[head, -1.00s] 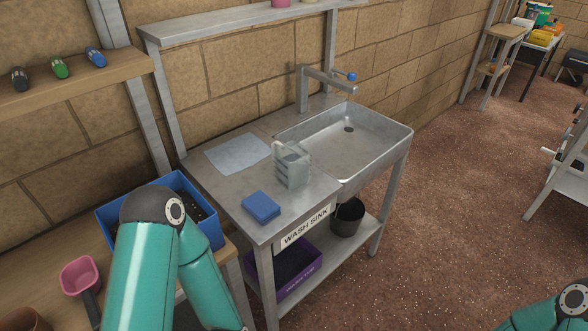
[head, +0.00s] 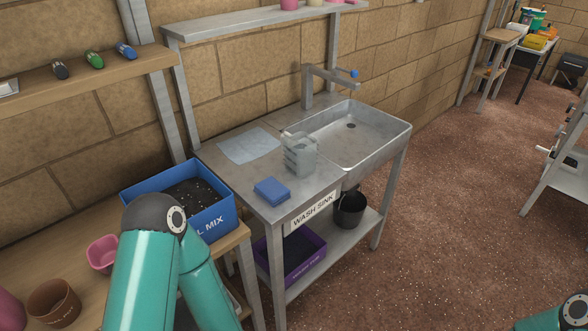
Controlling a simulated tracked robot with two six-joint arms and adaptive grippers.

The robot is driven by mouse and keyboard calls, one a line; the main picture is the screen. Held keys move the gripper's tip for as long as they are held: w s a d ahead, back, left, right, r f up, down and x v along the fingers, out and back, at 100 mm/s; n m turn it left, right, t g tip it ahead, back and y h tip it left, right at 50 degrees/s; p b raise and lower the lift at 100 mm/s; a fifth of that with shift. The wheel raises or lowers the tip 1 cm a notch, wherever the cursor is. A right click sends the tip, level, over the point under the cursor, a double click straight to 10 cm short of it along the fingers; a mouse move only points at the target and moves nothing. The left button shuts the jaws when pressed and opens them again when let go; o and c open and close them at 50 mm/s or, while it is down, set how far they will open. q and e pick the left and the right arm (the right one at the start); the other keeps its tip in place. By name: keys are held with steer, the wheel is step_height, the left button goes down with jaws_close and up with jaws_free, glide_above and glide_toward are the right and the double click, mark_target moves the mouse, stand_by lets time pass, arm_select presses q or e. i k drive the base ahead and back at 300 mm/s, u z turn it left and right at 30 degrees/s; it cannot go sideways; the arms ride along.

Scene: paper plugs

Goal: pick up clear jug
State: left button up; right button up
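The clear jug (head: 300,155) is a grey, see-through vessel with a handle on its upper left side. It stands upright on the metal counter (head: 304,197), left of the sink basin. A blue sponge (head: 271,191) lies in front of it and a pale blue cloth (head: 248,145) lies behind and left. My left arm rises at the lower left, well short of the jug, and its gripper is out of view. Only a bit of my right arm shows at the bottom right corner. Its gripper is also out of view.
The metal sink basin (head: 358,134) with a tap (head: 333,76) is right of the jug. A purple crate (head: 290,255) and dark bucket (head: 349,209) are below.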

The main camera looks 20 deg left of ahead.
mark_target(300, 149)
steer(key=k, duration=0.95)
steer(key=z, duration=0.6)
steer(key=i, duration=1.9)
steer(key=u, duration=0.7)
steer(key=k, duration=0.85)
steer(key=u, duration=0.2)
steer(key=i, duration=0.85)
steer(key=z, duration=0.05)
